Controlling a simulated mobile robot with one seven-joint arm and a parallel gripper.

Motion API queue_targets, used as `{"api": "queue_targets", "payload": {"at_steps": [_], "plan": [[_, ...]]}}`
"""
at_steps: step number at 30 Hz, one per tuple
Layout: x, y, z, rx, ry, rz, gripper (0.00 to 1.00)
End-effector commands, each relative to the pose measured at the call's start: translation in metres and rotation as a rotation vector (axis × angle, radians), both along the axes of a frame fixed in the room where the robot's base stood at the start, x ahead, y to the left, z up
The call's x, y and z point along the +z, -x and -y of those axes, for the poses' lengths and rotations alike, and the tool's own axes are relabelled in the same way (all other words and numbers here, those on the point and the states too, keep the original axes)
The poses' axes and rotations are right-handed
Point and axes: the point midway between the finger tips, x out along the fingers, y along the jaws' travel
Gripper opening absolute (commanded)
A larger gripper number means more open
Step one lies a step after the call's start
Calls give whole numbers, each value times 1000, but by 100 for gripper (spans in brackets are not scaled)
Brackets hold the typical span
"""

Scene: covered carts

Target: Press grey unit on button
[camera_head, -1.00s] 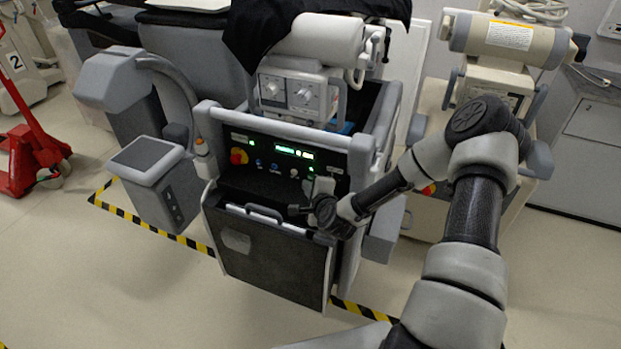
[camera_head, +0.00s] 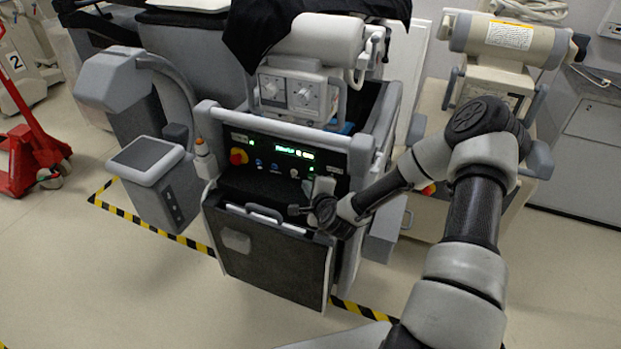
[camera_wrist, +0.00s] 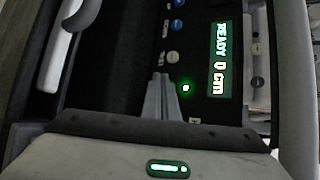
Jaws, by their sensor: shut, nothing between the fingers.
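The grey unit (camera_head: 273,265) stands in the middle of the head view, with a black control panel (camera_head: 222,140) on its upper front. A blue button (camera_wrist: 176,26) and a pale round button (camera_wrist: 172,57) sit left of the display. A small green light (camera_wrist: 186,88) glows beside my fingers. My gripper (camera_wrist: 160,78) is shut and empty, its tips just short of the pale button in the picture. I cannot tell whether they touch the panel. No label saying "on" is readable.
A red knob on yellow (camera_head: 238,157) is at the panel's left. The unit's handle (camera_head: 264,212) projects below the panel. A grey box-shaped head (camera_head: 147,160) stands to the left. A beige machine (camera_head: 510,40) is at the right. Open floor lies in front.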

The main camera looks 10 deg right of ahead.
Motion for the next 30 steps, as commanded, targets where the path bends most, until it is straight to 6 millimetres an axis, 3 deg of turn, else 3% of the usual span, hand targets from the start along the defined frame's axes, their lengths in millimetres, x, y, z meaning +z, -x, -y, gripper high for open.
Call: {"api": "queue_targets", "payload": {"at_steps": [30], "plan": [[0,-9,7,0,0,1,0]]}}
